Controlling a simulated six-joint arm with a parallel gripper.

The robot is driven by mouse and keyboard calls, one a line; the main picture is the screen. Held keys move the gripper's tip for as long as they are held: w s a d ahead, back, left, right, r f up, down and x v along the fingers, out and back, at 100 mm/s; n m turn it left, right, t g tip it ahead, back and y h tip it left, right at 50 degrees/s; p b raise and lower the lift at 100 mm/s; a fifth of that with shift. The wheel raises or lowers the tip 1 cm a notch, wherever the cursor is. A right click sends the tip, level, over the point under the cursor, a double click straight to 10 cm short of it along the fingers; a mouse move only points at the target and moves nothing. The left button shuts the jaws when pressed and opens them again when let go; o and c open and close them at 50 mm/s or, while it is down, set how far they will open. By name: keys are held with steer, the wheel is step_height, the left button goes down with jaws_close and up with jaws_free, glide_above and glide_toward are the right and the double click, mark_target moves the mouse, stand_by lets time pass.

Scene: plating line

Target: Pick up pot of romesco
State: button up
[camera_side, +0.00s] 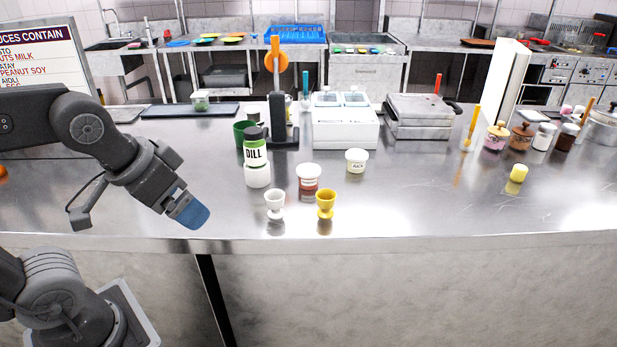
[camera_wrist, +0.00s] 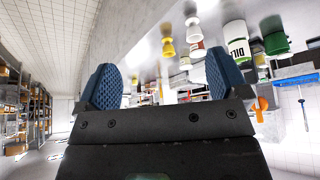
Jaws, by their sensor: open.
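A small white-lidded pot with a reddish band (camera_side: 308,178) stands upright on the steel counter; its label is too small to read, so I cannot be sure it is the romesco. A second pale pot with dark lettering (camera_side: 356,161) stands behind it to the right. My gripper (camera_side: 188,211) is above the counter's front left, well left of the pots, and touches nothing. In the wrist view, my gripper (camera_wrist: 165,82) has its two blue pads wide apart with nothing between them. The reddish pot (camera_wrist: 197,49) shows there beyond the pads, upside down.
A white egg cup (camera_side: 275,202) and a yellow egg cup (camera_side: 326,202) stand in front of the reddish pot. A green DILL bottle (camera_side: 256,153) stands to its left. A white two-lidded unit (camera_side: 345,130) and a press (camera_side: 420,118) are behind. Counter at front right is clear.

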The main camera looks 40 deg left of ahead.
steer(key=w+a+r+n, duration=0.1)
steer(key=w+r+n, duration=0.25)
steer(key=w, duration=0.55)
steer(key=n+g+y, duration=0.3)
steer(key=n+y, duration=0.1)
steer(key=n, duration=0.4)
glide_above(309, 169)
steer(key=s+d, duration=0.2)
steer(key=d, duration=0.2)
step_height(309, 169, down, 9)
steer(key=x, duration=0.8)
steer(key=shift+d, duration=0.15)
steer(key=shift+s+x, duration=0.25)
steer(key=shift+x, duration=1.1)
steer(key=shift+s+x, duration=0.2)
steer(key=shift+x, duration=1.1)
steer(key=shift+f, duration=0.1)
steer(key=c, duration=0.9)
